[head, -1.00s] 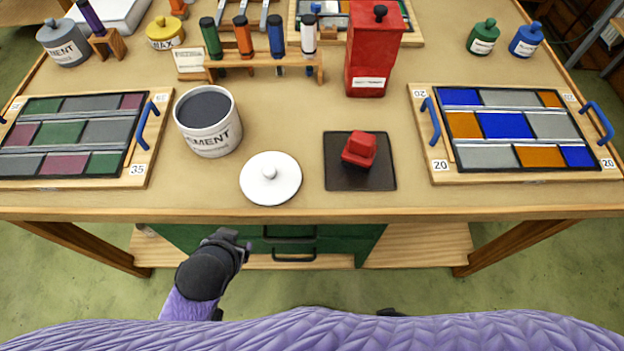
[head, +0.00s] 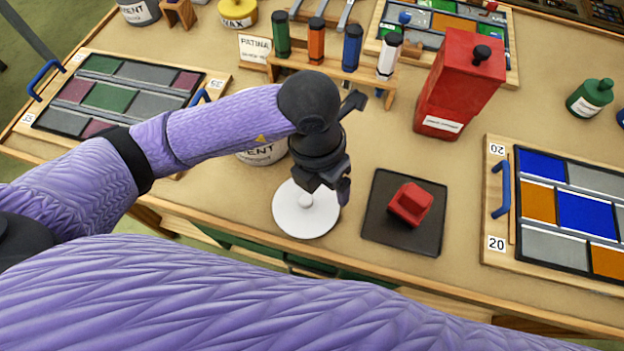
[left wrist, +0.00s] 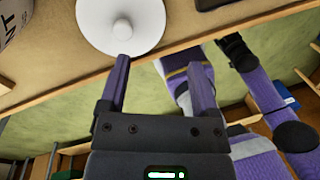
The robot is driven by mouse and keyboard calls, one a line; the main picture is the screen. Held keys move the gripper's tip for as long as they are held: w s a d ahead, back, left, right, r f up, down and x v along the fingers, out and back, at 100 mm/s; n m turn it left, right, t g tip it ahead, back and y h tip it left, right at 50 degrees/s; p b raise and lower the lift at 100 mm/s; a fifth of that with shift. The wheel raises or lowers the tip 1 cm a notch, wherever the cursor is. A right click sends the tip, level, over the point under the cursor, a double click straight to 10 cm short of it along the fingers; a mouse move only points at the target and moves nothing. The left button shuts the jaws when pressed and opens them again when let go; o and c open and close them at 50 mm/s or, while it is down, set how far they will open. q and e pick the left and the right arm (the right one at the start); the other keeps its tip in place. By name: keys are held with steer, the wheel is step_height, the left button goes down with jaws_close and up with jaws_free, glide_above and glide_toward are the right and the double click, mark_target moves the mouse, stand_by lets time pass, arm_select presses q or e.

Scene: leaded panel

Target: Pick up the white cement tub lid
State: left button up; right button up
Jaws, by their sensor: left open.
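The white cement tub lid (head: 300,215) lies flat on the table near its front edge, with a round knob (left wrist: 122,28) on top. My left gripper (head: 328,188) is above the lid's right side in the head view, partly covering it. In the left wrist view, its two fingers (left wrist: 160,75) are spread with nothing between them, and the lid is beyond the left fingertip. The cement tub (head: 262,152) stands behind the lid, mostly hidden by my left arm. My right gripper cannot be made out in the head view.
A black mat (head: 375,225) with a red block (head: 410,204) lies right of the lid. A red canister (head: 455,85) and a rack of tubes (head: 345,70) stand behind. Leaded panels lie left (head: 120,100) and right (head: 510,225).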

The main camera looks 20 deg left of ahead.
mark_target(305, 199)
arm_select(q)
steer(key=a+y, duration=0.1)
steer(key=w+a+f+y, duration=0.1)
steer(key=shift+w+a+f+t+b, duration=0.2)
steer(key=shift+a+f+t+b, duration=0.1)
steer(key=shift+a, duration=0.1)
steer(key=f, duration=0.2)
steer(key=f+b, duration=0.1)
steer(key=f, duration=0.2)
steer(key=s+f+b, duration=0.1)
steer(key=f, duration=0.1)
steer(key=shift+a+f, duration=0.3)
steer(key=shift+a, duration=0.05)
steer(key=shift+f, duration=0.4)
jaws_close()
